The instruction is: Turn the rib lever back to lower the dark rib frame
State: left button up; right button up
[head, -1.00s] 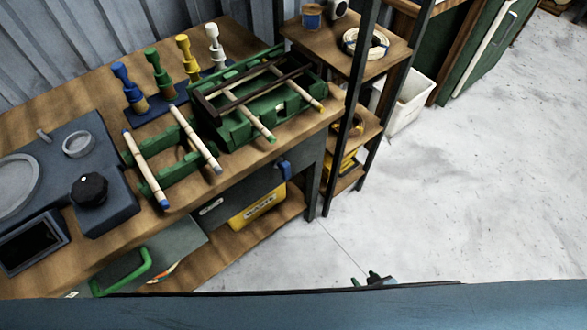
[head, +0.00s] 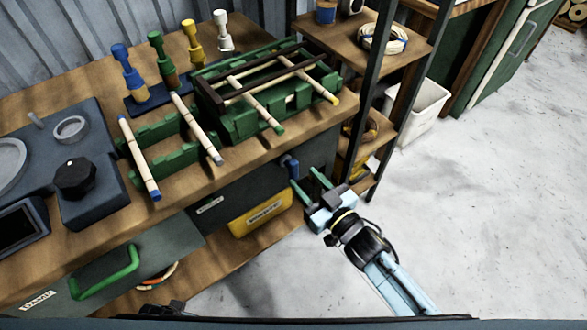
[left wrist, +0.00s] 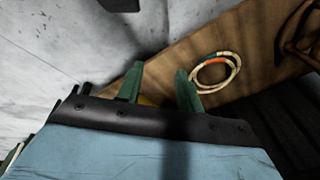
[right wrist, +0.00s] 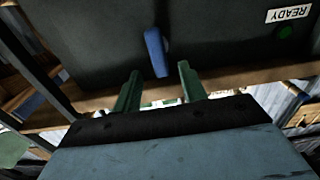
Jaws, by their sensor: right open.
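The blue rib lever (head: 289,166) sits on the dark front panel under the bench top. It also shows in the right wrist view (right wrist: 154,50), slanting slightly, with its lower end close to the gap between my fingertips. My right gripper (head: 305,177) is open and empty, just right of the lever; I cannot tell if it touches. The dark rib frame (head: 258,84) lies across the green fixture (head: 240,122), its bars crossing two rattan poles (head: 262,108). My left gripper (left wrist: 158,72) is open and empty in the left wrist view, over the lower shelf.
A READY label (right wrist: 290,13) and a green light (right wrist: 284,32) are on the panel. A yellow bin (head: 262,212) sits below. Colored pegs (head: 163,62) stand at the back. A dark rack post (head: 384,100) rises right of the bench.

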aim_at(296, 171)
jog(key=b+x, duration=0.1)
jog(key=x, duration=0.3)
jog(key=shift+w+f, duration=0.1)
jog(key=shift+w, duration=0.05)
jog(key=shift+w+a, duration=0.45)
jog(key=shift+w, duration=0.1)
pick_arm(q)
jog(key=w+r, duration=0.1)
jog(key=w+d+r, duration=0.1)
jog(key=r, duration=0.1)
jog(key=shift+w+r, duration=0.2)
pick_arm(e)
grip_shut()
